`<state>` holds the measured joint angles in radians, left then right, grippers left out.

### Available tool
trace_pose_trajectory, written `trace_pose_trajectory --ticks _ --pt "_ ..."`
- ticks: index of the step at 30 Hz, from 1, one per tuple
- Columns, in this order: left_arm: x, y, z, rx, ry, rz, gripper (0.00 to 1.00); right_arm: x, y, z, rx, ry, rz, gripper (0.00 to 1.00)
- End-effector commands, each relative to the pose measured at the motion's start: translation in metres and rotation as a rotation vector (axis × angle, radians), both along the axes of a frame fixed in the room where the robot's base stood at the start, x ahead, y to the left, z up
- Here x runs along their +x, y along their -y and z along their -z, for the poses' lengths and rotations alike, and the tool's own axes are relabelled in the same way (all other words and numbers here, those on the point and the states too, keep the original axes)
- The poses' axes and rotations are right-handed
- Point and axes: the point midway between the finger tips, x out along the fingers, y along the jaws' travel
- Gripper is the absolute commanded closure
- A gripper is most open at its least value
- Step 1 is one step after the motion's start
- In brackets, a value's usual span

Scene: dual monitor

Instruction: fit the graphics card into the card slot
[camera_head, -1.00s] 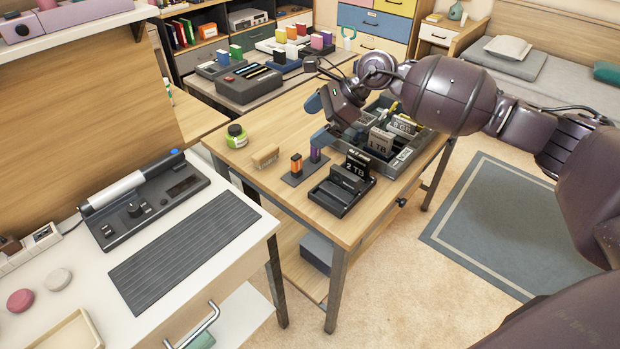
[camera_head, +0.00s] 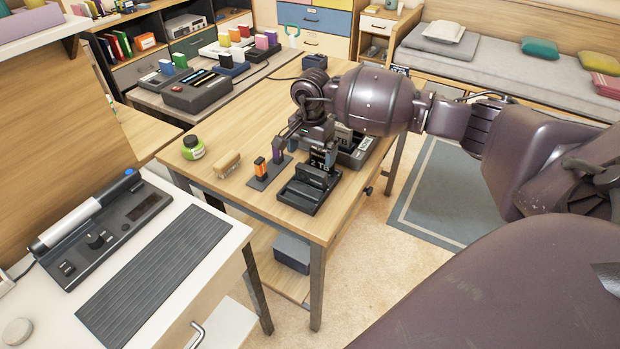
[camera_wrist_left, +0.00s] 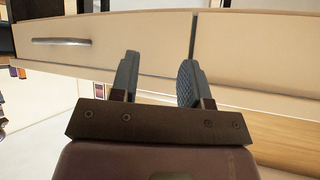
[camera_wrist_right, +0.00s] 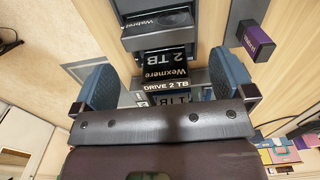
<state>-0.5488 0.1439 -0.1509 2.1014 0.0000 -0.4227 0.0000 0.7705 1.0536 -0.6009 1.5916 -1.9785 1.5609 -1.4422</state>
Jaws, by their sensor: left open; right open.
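I cannot make out a graphics card in any view. A dark box with slots (camera_head: 199,93) stands on the back table; I cannot tell whether it has the card slot. A black "2 TB" drive (camera_wrist_right: 165,65) stands upright in the dark dock (camera_head: 309,192) on the wooden table. My right gripper (camera_head: 305,147) is open at this drive; in the right wrist view its fingers (camera_wrist_right: 164,65) lie either side of it, contact unclear. The left gripper (camera_wrist_left: 160,65) is open and empty, facing a pale drawer front, and is outside the head view.
A grey bin (camera_head: 358,155) with a "1 TB" drive is behind the dock, partly hidden by my arm. A small stand with orange and purple sticks (camera_head: 266,176), a wooden block (camera_head: 227,164) and a green jar (camera_head: 193,147) are to the left.

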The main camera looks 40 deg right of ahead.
Motion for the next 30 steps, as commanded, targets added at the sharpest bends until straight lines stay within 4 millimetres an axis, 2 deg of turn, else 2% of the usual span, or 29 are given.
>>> trace_pose_trajectory --ticks 1,8,17,25,30 --pt "0.0 0.0 0.001 0.002 -0.001 0.001 0.57 0.0 0.0 0.006 0.001 -0.002 0.0 0.0" --pt "0.002 -0.002 0.0 0.009 0.002 0.008 0.57 -0.002 -0.001 0.019 0.001 -0.001 0.0 0.0" --pt "0.0 -0.004 0.005 0.012 -0.006 0.011 0.57 -0.004 -0.003 0.058 0.001 -0.002 0.002 0.0" --pt "0.002 -0.002 0.002 0.007 0.002 0.007 0.57 -0.004 -0.003 0.06 0.001 0.002 0.0 0.0" --pt "0.003 0.0 0.002 0.002 0.003 0.002 0.57 -0.004 -0.003 0.06 0.001 0.002 0.0 0.26"
